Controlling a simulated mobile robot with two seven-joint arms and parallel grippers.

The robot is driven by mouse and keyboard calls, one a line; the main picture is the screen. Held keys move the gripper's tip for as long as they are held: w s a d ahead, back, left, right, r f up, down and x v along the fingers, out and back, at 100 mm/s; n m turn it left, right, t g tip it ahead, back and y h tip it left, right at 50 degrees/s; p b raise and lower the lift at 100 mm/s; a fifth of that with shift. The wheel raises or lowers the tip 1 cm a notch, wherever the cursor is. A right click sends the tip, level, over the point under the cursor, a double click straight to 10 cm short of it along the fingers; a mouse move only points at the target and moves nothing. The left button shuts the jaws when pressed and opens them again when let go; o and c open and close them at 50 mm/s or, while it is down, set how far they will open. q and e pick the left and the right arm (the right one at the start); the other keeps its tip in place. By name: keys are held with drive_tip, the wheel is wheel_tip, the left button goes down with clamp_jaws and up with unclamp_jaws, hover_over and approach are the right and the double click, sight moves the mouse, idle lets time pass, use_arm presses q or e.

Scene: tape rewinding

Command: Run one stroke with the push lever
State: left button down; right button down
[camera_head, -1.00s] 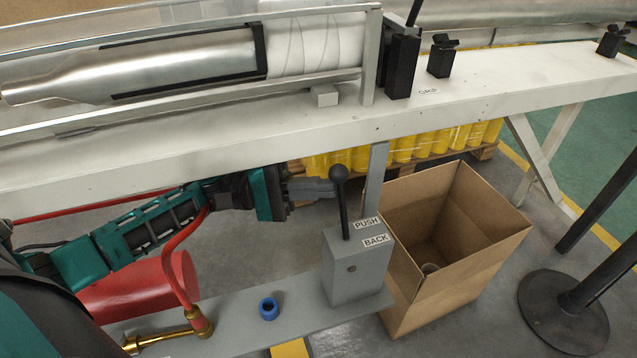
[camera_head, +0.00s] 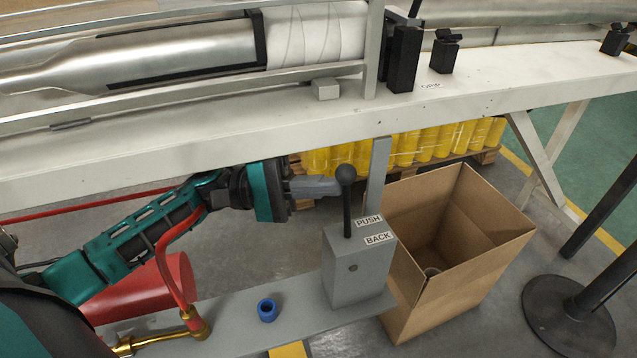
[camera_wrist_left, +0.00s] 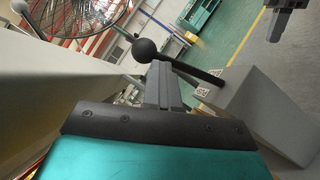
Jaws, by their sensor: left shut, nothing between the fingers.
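The push lever (camera_head: 346,205) is a black rod with a round black knob (camera_head: 345,174). It stands nearly upright on a grey box (camera_head: 352,262) labelled PUSH and BACK. My left gripper (camera_head: 338,185) is shut and empty, with its fingertips at the left side of the lever, just below the knob. In the left wrist view the knob (camera_wrist_left: 144,50) is just beyond the shut fingers (camera_wrist_left: 160,75). Whether they touch the lever I cannot tell. My right gripper is not in the head view.
The white conveyor bench (camera_head: 200,150) runs above and behind my left arm. An open cardboard box (camera_head: 450,290) stands right of the lever box. A blue ring (camera_head: 268,309) lies on the grey shelf (camera_head: 240,325). A black post base (camera_head: 570,315) is at far right.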

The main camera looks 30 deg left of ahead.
use_arm(q)
drive_tip(key=shift+a+r, duration=0.1)
drive_tip(key=shift+r, duration=0.15)
drive_tip(key=v, duration=1.3)
drive_tip(key=shift+f+b, duration=0.35)
drive_tip(key=shift+b, duration=0.05)
